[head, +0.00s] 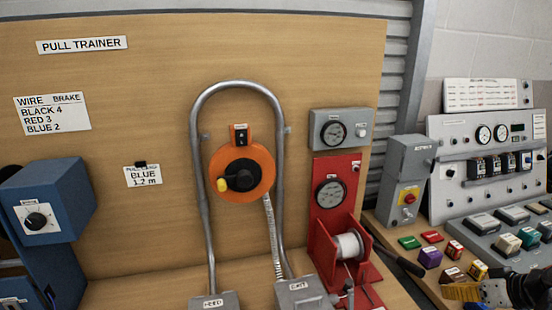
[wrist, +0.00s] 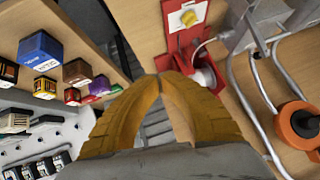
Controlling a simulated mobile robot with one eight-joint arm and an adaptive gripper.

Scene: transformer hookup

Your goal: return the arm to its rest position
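My gripper (wrist: 158,78) has two yellow fingers that curve together. Their tips meet, and nothing shows between them. In the head view my gripper (head: 447,291) is at the lower right, its yellow fingers pointing left, above the bench just right of the red winch stand (head: 328,215). Part of my arm runs out of the picture at the right edge. In the wrist view the red stand (wrist: 172,30) with its white spool lies beyond the fingertips. It looks apart from them.
Several coloured blocks (head: 430,257) lie on the right bench close to my gripper, before a control panel (head: 470,130). A grey switch box (head: 408,165) stands behind. An orange reel (head: 258,188) sits inside a bent grey conduit (head: 199,180) on the wooden board. A blue box (head: 60,200) is far left.

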